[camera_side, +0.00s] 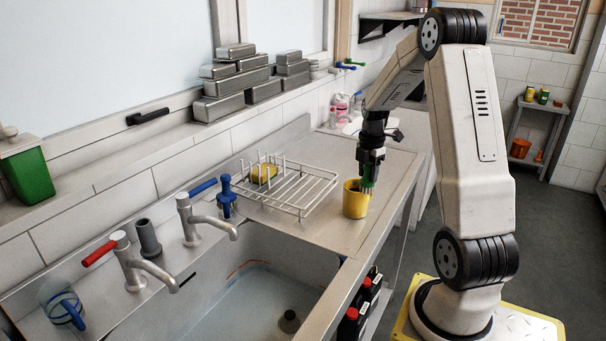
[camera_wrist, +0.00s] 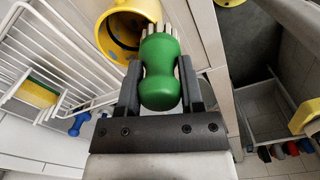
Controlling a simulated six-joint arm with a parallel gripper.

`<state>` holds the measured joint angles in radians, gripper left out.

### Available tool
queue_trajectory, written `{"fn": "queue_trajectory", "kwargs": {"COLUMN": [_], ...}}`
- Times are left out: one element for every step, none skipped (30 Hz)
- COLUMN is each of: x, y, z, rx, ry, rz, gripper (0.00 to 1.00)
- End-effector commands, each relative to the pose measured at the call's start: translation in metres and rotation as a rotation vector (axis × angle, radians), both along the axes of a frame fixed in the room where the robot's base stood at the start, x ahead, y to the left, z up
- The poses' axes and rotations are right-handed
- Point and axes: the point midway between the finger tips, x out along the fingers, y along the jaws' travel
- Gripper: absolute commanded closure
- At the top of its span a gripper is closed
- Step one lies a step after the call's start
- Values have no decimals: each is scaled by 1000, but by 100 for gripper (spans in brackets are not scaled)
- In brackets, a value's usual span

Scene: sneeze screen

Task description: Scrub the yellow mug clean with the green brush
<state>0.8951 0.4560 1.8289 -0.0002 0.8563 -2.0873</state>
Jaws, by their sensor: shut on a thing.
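The yellow mug (camera_side: 354,203) stands on the steel drainboard, right of the wire rack. In the wrist view the mug (camera_wrist: 106,38) shows its round opening, with dark specks inside. My gripper (camera_side: 370,163) points down above the mug's right side and is shut on the green brush (camera_side: 368,181). In the wrist view, my gripper (camera_wrist: 160,88) has a dark finger on each side of the brush's green handle (camera_wrist: 160,72). The pale bristles overlap the mug's right rim; I cannot tell whether they touch it or reach inside.
A white wire rack (camera_side: 288,190) holding a yellow-green sponge (camera_side: 264,173) stands left of the mug. A sink basin (camera_side: 262,290) with water and two taps lies front left. A blue brush-like item (camera_side: 226,197) stands by the rack. The drainboard's right edge (camera_side: 400,205) is close.

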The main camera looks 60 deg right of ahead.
Motion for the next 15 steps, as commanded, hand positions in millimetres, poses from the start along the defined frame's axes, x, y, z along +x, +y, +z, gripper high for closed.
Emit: {"fn": "queue_trajectory", "kwargs": {"x": [-4,-5,-8,-9,-8,-7,-7,-7,-8,-8,-8,-7,-7,-7,-7], "y": [-4,-6,-9,-10,-9,-10,-9,-9,-9,-9,-9,-9,-9,-9,-9], "z": [0,0,0,1,4,13,21,22,25,27,30,34,36,39,43], "rx": [0,0,0,0,-1,-5,-5,-3,-2,-1,-2,-2,-2,-2,-2], "ry": [0,1,1,0,-1,-4,-4,-2,-1,-1,-1,-1,-1,-1,-1], "rz": [-3,-3,-3,-1,0,1,0,0,0,0,0,0,0,0,0], "gripper": [100,100,100,100,100,100,100,100,100,100,100,100,100,100,100]}}
